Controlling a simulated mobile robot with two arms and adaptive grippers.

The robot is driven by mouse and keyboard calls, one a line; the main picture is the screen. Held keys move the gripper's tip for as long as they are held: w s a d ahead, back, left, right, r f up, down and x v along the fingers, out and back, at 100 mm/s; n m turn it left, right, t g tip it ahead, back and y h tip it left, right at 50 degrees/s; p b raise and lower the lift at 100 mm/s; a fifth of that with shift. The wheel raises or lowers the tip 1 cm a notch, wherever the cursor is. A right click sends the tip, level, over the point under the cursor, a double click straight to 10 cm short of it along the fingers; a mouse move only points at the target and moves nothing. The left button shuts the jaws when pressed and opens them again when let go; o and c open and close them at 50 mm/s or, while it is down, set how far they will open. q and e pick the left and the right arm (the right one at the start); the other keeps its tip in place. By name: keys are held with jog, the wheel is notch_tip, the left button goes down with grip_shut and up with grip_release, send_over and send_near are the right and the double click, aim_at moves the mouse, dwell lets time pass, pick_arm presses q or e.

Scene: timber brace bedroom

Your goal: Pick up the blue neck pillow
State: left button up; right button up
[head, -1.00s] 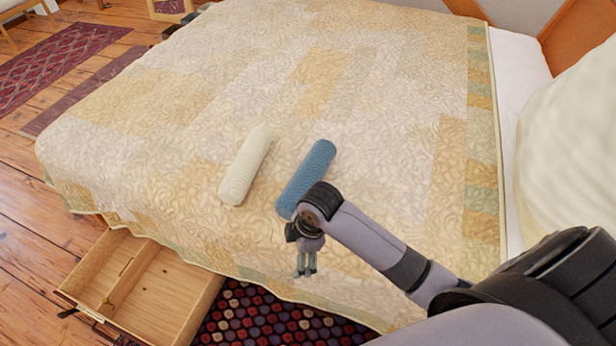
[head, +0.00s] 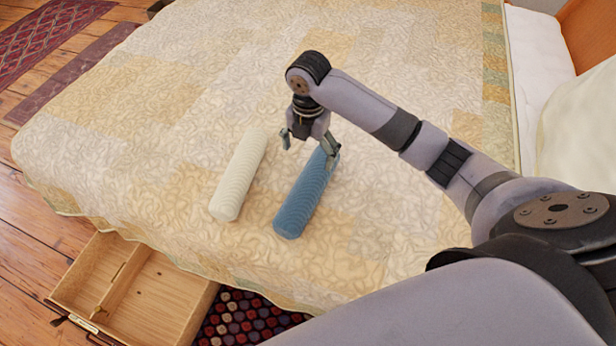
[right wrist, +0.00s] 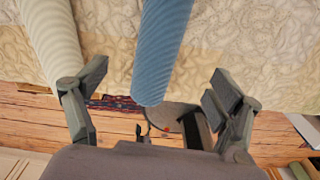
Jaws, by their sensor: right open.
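The blue neck pillow (head: 301,205) is a ribbed cylinder lying on the quilted bed. My right gripper (head: 309,148) is open above the far end of the blue pillow, with one finger in front of that end and the other to its left. In the right wrist view the blue pillow (right wrist: 160,50) comes down between the two spread fingers of my right gripper (right wrist: 160,98), without visible contact. Whether the fingers touch it cannot be told from the head view. My left gripper is not in view.
A cream neck pillow (head: 237,180) lies just left of the blue one, also at the edge of the right wrist view (right wrist: 50,40). The bed's quilt (head: 150,110) is otherwise clear. An open wooden drawer (head: 150,285) juts out below the bed's near edge.

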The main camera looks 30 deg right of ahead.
send_over(308, 182)
jog(key=f, duration=0.6)
jog(key=shift+s+f, duration=0.2)
jog(key=shift+f, duration=0.05)
notch_tip(308, 182, down, 4)
jog(key=shift+w+f, duration=0.15)
jog(key=shift+f, duration=0.5)
notch_tip(308, 182, down, 4)
jog(key=shift+w+d+f, duration=0.1)
jog(key=shift+f, duration=0.4)
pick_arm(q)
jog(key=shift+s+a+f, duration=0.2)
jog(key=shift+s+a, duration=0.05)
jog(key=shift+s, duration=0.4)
pick_arm(e)
jog(key=shift+c, duration=0.2)
jog(key=shift+c, duration=0.7)
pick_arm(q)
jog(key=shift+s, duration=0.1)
pick_arm(e)
jog(key=shift+r, duration=0.1)
jog(key=c, duration=1.3)
